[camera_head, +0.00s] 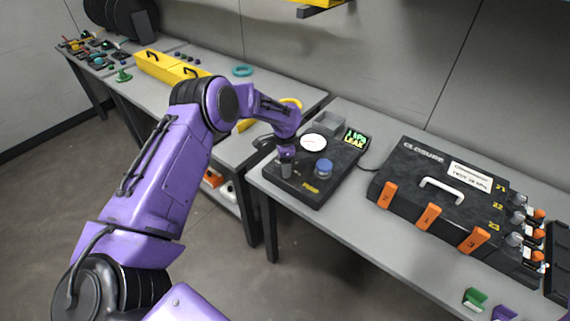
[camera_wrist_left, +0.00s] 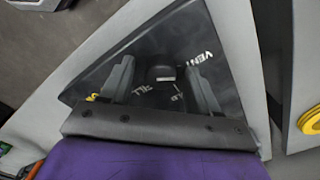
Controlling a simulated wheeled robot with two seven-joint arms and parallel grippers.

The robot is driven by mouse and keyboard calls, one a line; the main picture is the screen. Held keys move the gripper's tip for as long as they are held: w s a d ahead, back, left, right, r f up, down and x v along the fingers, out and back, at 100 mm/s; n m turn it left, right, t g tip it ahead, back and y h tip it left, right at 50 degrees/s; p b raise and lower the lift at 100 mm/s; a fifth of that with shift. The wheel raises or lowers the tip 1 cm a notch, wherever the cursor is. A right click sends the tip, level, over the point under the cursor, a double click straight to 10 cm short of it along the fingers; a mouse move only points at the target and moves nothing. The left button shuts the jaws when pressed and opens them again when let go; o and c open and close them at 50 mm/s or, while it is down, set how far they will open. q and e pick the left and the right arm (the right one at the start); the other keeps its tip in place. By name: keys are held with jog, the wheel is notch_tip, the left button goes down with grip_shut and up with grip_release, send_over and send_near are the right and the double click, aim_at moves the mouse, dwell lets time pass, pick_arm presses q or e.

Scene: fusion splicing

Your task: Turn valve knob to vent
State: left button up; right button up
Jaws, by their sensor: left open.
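The black test unit (camera_head: 305,188) lies on the grey table, with a white round gauge, a blue-capped part (camera_head: 324,168) and a green display that appears to read "1 kPa LEAK". My left gripper (camera_head: 286,160) points down over the unit's left part. In the left wrist view the dark round valve knob (camera_wrist_left: 162,73), with a small pale mark, sits between the open fingers of the left gripper (camera_wrist_left: 157,68). White lettering around it reads VENT at upper right and FILL at lower left; a third label is partly hidden. I cannot tell whether the fingers touch the knob. My right gripper is out of view.
A black closure case (camera_head: 425,172) with orange latches and a white handle stands to the right. A grey open box (camera_head: 329,123) is behind the gauge. A gap separates the tables.

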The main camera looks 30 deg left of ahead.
pick_arm(q)
notch_tip(320, 180, up, 10)
jog(key=b, duration=0.2)
jog(key=shift+r, duration=0.25)
